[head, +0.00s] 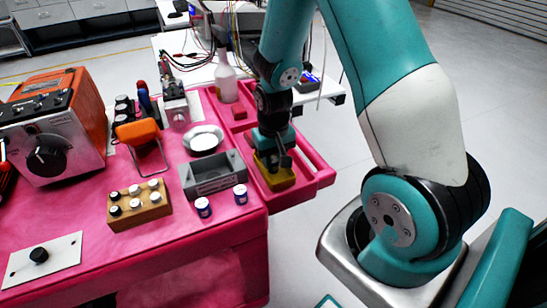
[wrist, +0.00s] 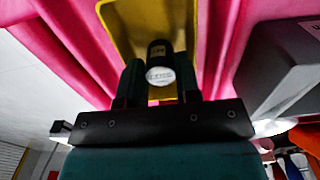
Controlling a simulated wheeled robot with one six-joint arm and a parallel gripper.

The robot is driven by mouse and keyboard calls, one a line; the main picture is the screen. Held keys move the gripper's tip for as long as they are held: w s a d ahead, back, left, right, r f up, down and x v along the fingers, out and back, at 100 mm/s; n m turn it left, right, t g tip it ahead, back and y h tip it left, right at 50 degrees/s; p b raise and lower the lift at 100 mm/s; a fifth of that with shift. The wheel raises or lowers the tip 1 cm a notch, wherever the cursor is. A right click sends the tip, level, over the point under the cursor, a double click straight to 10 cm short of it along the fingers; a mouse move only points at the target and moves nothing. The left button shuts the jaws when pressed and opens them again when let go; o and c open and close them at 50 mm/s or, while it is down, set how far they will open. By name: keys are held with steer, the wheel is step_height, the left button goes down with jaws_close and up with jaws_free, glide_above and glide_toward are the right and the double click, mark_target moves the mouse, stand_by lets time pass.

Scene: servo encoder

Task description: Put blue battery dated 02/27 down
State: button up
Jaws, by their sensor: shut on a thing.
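My gripper (head: 276,158) points down at the yellow bin (head: 282,184) in the pink tray at the table's right end. In the wrist view the gripper (wrist: 160,82) is shut on a dark cylinder, the battery (wrist: 160,52), with a pale round end. It is over or within the yellow bin (wrist: 118,22); I cannot tell whether it touches the bin. Its blue colour and date cannot be made out. In the head view the gripper hides it. Two blue-and-white batteries (head: 203,207) (head: 240,194) stand upright on the pink table.
A grey labelled bin (head: 204,187) stands left of the pink tray (head: 314,180). A spray bottle (head: 226,82) stands behind.

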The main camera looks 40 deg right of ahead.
mark_target(273, 160)
steer(key=shift+f, duration=0.2)
steer(key=o, duration=0.5)
steer(key=shift+r, duration=0.1)
step_height(273, 160, up, 11)
steer(key=s+a+r+n+y, duration=0.1)
steer(key=s+a+r+n, duration=0.2)
steer(key=a, duration=0.4)
steer(key=s+a+r+n+y, duration=0.1)
steer(key=s+a+r+n, duration=0.3)
steer(key=s+a, duration=0.3)
steer(key=s+a+r+n+y, duration=0.2)
steer(key=s+a+r+n, duration=0.1)
steer(key=s+a+r, duration=0.2)
steer(key=shift+s+a+r, duration=0.4)
steer(key=shift+s+a, duration=0.25)
steer(key=shift+a, duration=0.25)
